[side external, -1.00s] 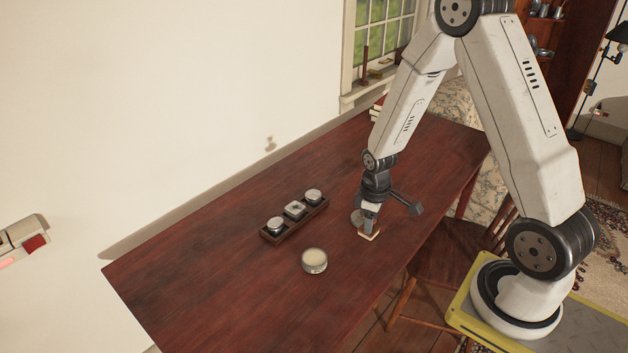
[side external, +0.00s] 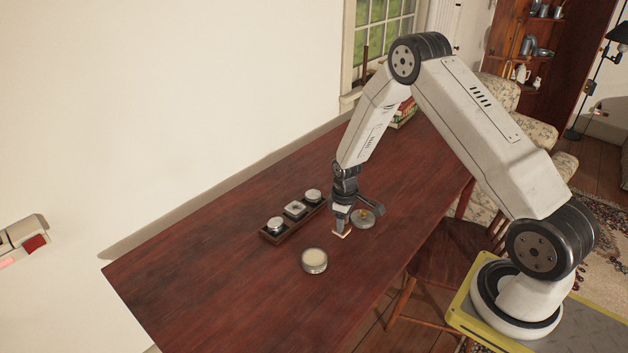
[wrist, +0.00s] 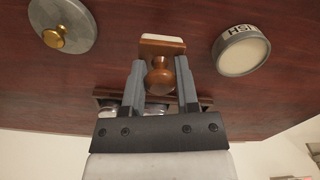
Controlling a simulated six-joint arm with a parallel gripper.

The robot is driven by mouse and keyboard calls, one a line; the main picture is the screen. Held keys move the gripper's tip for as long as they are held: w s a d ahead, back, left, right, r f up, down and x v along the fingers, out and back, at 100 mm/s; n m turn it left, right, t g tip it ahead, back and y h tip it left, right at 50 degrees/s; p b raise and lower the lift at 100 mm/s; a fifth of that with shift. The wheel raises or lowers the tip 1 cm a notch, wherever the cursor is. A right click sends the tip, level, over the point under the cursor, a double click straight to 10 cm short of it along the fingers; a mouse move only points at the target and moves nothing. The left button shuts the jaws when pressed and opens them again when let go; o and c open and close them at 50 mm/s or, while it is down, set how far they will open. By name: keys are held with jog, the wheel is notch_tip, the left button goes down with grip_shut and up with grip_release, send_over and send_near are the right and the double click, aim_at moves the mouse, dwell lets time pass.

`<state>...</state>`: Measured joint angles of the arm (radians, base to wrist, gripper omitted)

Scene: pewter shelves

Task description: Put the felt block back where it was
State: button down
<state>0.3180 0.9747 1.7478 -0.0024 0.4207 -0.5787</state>
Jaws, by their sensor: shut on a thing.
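My gripper (wrist: 158,85) is shut on the felt block (wrist: 163,46), gripping its round wooden knob. The block has a brown wooden body with a pale felt face. In the side view, the felt block (side external: 342,234) sits low under my gripper (side external: 341,222), between the open tin and the grey lid. I cannot tell whether it touches the table. A dark rack (side external: 269,239) with several small silver containers stands to the left of my gripper; in the wrist view it is mostly hidden behind the fingers.
A round tin (side external: 314,262) with a pale top stands to the front left; its lettering shows in the wrist view (wrist: 241,50). A grey disc lid (wrist: 65,27) with a brass knob lies right of the block in the side view (side external: 365,222). The table's front left (side external: 210,290) is clear.

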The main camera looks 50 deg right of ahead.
jog(key=shift+w+f, duration=0.1)
jog(key=shift+w+d+f, duration=0.1)
jog(key=shift+w+f, duration=0.1)
jog(key=shift+f, duration=1.6)
jog(key=shift+f, duration=0.1)
jog(key=shift+c, duration=1.8)
grip_release()
jog(key=shift+r, duration=6.1)
